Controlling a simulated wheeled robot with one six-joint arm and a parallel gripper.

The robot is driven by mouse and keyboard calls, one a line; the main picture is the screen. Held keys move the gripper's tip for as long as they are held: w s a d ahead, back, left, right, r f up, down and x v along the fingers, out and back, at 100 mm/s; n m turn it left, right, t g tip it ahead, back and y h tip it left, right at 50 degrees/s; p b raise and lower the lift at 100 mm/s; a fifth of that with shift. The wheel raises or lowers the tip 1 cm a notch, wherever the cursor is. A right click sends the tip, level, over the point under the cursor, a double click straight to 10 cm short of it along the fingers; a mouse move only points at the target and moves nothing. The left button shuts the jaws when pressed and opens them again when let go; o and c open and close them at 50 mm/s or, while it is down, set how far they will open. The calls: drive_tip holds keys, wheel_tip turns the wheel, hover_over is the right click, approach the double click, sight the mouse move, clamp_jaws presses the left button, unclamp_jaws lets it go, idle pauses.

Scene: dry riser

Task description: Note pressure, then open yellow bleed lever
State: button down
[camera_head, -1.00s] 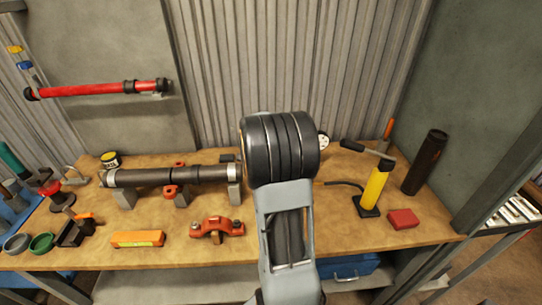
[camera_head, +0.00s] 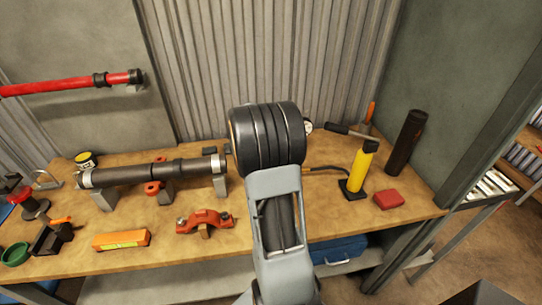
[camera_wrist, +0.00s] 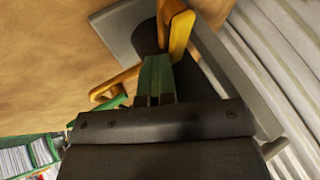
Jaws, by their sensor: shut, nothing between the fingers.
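In the wrist view my gripper (camera_wrist: 156,75) points away from the camera, its greenish fingers together with nothing between them. A yellow lever-like piece (camera_wrist: 181,36) lies just beyond and right of the fingertips, over a dark rounded shape; I cannot tell whether they touch. A second orange-yellow piece (camera_wrist: 116,84) is left of the fingers. I cannot tell which piece is the bleed lever. In the head view a small white-faced gauge (camera_head: 309,127) shows at the right edge of my dark arm; its reading is too small to read. My arm hides the gripper there.
The wooden bench holds a dark pipe (camera_head: 155,171) on supports, an orange clamp (camera_head: 205,220), an orange level (camera_head: 121,240), a yellow pump (camera_head: 361,168), a red block (camera_head: 388,199) and a dark cylinder (camera_head: 405,143). A corrugated wall stands behind.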

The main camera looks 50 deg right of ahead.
drive_tip(key=shift+d+r, duration=0.1)
drive_tip(key=shift+w, duration=0.1)
drive_tip(key=shift+b, duration=0.5)
drive_tip(key=shift+a+f, duration=0.2)
drive_tip(key=shift+a, duration=0.1)
drive_tip(key=shift+a+b, duration=0.4)
drive_tip(key=shift+b, duration=0.05)
drive_tip(key=v, duration=1)
drive_tip(key=shift+d+r, duration=0.1)
drive_tip(key=shift+d, duration=0.05)
